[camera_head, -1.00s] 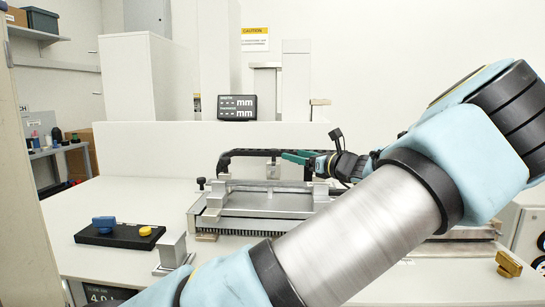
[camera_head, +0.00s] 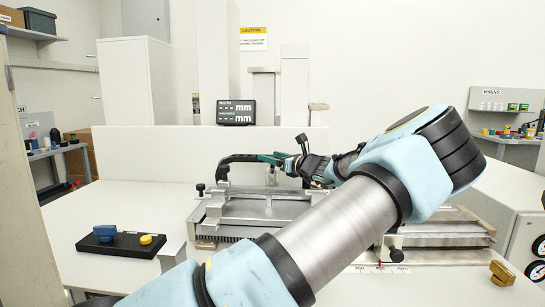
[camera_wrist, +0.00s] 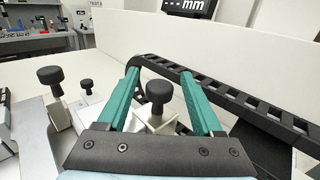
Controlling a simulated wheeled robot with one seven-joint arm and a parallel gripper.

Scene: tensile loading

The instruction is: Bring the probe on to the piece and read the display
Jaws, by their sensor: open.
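The black display (camera_head: 236,112) stands on the white partition and shows dashes before "mm" on two lines. Part of it shows at the top of the wrist view (camera_wrist: 190,8). My gripper (camera_head: 267,158) is open over the metal fixture (camera_head: 262,209). In the wrist view its green fingers (camera_wrist: 158,84) stand on either side of a black round knob (camera_wrist: 158,92) on a pale block (camera_wrist: 155,125), which may be the probe. Gaps show between knob and fingers. I cannot clearly pick out the piece; my arm hides part of the fixture.
A black cable chain (camera_wrist: 235,100) arches behind the fixture, close to my fingers. Two more black knobs (camera_wrist: 50,78) (camera_wrist: 86,85) stand left of my gripper. The back left tabletop is clear.

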